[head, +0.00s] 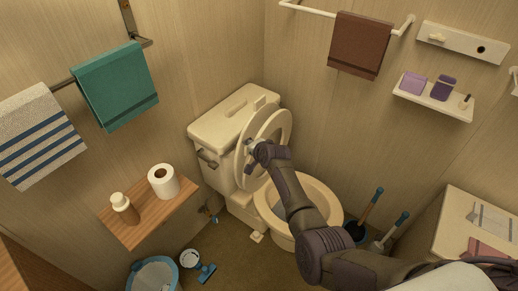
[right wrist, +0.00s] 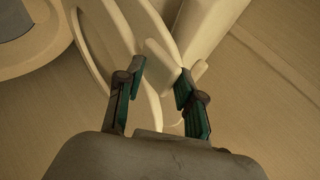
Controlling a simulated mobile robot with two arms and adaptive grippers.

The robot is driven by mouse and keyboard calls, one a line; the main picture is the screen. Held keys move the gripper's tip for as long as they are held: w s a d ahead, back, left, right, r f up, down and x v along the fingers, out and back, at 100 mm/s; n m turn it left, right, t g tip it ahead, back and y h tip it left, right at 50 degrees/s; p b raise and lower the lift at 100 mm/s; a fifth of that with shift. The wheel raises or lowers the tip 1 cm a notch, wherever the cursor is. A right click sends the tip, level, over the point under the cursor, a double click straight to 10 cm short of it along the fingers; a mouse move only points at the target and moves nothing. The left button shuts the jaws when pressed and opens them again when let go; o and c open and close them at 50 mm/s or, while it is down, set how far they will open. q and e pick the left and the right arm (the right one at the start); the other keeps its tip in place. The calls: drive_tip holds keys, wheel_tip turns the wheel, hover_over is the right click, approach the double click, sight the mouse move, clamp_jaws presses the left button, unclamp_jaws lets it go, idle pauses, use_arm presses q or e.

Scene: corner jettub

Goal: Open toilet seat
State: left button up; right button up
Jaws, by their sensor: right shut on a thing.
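The cream toilet (head: 235,128) stands in the corner. Its seat (head: 284,124) is raised, standing steeply in front of the tank, and the open bowl (head: 328,196) shows below. My right arm reaches across the bowl from the lower right. My right gripper (head: 256,149) is at the raised seat and shut on it. In the right wrist view the two fingers of the gripper (right wrist: 160,85) are apart, with cream parts between and beyond them. The exact contact is partly hidden. My left gripper is not in view.
A wooden shelf (head: 135,226) with a paper roll (head: 163,181) and a bottle (head: 124,207) is left of the toilet. A blue-rimmed bin (head: 172,266) is below it. Two brushes (head: 371,208) stand right of the bowl. A white cabinet (head: 458,222) is at far right.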

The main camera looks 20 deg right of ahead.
drive_tip(key=v, duration=1)
drive_tip(key=shift+r, duration=0.4)
drive_tip(key=shift+a, duration=0.1)
drive_tip(key=s+f+n+g, duration=0.2)
drive_tip(key=s+f+n, duration=0.2)
drive_tip(key=s+f, duration=0.95)
drive_tip(key=s+f+n+g, duration=0.3)
drive_tip(key=s+f, duration=0.5)
drive_tip(key=f, duration=1)
drive_tip(key=s+d+f+n+g, duration=0.1)
drive_tip(key=s+f, duration=0.3)
drive_tip(key=s, duration=0.8)
drive_tip(key=s+d+f+n+g+h, duration=0.1)
drive_tip(key=s+d+f+n+g, duration=0.1)
drive_tip(key=s, duration=0.9)
drive_tip(key=s+d+f+n+g, duration=0.1)
drive_tip(key=s+d+f+n, duration=0.2)
drive_tip(key=s, duration=0.9)
wheel_tip(320, 180, down, 5)
drive_tip(key=shift+s+r+n+g+h, duration=0.2)
drive_tip(key=shift+s+n+g+h, duration=0.15)
drive_tip(key=shift+n, duration=0.75)
